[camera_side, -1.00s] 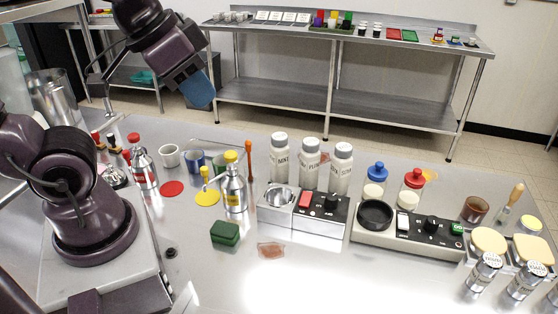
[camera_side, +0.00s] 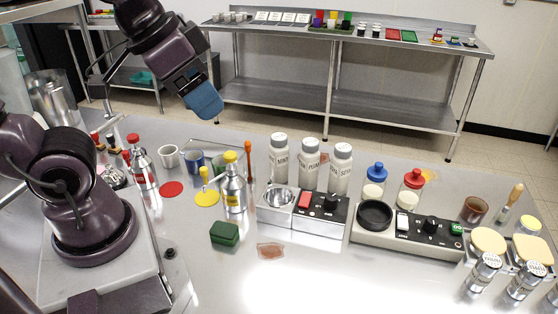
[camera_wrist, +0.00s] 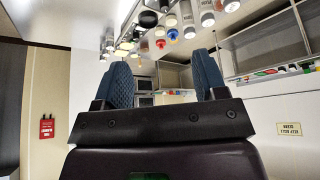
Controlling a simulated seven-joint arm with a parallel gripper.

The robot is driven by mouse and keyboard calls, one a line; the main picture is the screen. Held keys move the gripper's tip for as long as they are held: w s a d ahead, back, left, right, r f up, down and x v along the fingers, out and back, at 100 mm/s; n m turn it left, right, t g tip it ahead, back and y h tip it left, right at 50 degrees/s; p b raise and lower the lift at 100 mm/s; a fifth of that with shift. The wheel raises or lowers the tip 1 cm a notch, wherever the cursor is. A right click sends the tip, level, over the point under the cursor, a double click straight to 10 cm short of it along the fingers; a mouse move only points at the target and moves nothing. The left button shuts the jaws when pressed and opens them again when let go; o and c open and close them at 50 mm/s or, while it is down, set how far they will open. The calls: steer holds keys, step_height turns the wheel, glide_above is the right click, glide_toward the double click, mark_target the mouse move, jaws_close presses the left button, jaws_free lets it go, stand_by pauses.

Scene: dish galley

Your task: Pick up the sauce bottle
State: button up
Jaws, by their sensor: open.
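Several bottles could be the sauce bottle; I cannot tell which one is meant. Three pale bottles with grey caps and dark lettering stand upright in a row at mid-table: a left one (camera_side: 280,160), a middle one (camera_side: 309,166) and a right one (camera_side: 341,170). A metallic bottle with a yellow cap (camera_side: 234,188) and one with a red cap (camera_side: 143,168) stand further left. My gripper (camera_side: 206,106) hangs high above the table's back edge, away from all bottles. In the wrist view its blue fingers (camera_wrist: 164,72) are apart, with nothing between them.
A control unit with a metal bowl (camera_side: 279,197) stands before the pale bottles. Blue-lidded (camera_side: 376,174) and red-lidded (camera_side: 413,180) jars stand to the right. A green box (camera_side: 225,233) lies in front. Cups (camera_side: 169,156) stand at left. The front middle is mostly clear.

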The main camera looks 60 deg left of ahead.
step_height(320, 180, down, 10)
steer(key=w+d+f+m+g+y, duration=0.1)
steer(key=w+d+m+g, duration=0.15)
steer(key=g, duration=0.35)
steer(key=m+t+y, duration=0.9)
steer(key=m+y, duration=0.6)
steer(key=m, duration=0.5)
glide_toward(279, 147)
steer(key=shift+m, duration=0.25)
steer(key=x, duration=1.2)
steer(key=shift+f, duration=0.15)
steer(key=c, duration=1.1)
